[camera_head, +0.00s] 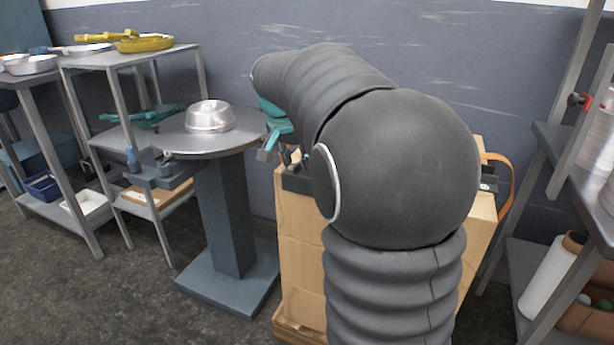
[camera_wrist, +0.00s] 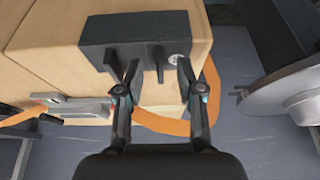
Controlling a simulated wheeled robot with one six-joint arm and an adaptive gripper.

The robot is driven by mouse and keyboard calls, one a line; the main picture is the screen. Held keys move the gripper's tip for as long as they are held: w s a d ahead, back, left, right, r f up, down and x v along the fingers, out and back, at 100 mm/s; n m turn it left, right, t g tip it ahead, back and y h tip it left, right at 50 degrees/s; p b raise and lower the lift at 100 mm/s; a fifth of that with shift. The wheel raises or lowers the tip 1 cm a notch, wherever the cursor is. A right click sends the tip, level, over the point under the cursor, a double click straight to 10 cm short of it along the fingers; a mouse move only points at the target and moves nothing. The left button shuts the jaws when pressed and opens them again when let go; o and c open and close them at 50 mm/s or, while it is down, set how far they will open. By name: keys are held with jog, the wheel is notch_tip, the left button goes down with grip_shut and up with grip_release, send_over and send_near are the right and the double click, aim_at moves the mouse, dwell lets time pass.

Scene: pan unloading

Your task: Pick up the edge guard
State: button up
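A dark grey block, which looks like the edge guard (camera_wrist: 128,38), sits on the edge of a wooden box (camera_wrist: 50,50) in the wrist view. Short prongs stick out from its near side. My gripper (camera_wrist: 158,70) is open at this near side, with one prong between its fingertips. I cannot tell whether the fingers touch the block. In the head view my gripper (camera_head: 275,145) is over the left side of the box (camera_head: 298,240), mostly behind my arm. The dark guard (camera_head: 296,184) shows there in part.
An orange strap (camera_wrist: 160,124) runs around the box, with a metal buckle (camera_wrist: 75,108) at left. A round pedestal table (camera_head: 180,142) with a metal pan (camera_head: 210,116) stands left of the box. Shelves stand at both sides.

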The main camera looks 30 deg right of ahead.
jog(key=shift+w+d+f, duration=0.1)
jog(key=shift+f, duration=0.35)
grip_shut()
jog(key=shift+r, duration=0.1)
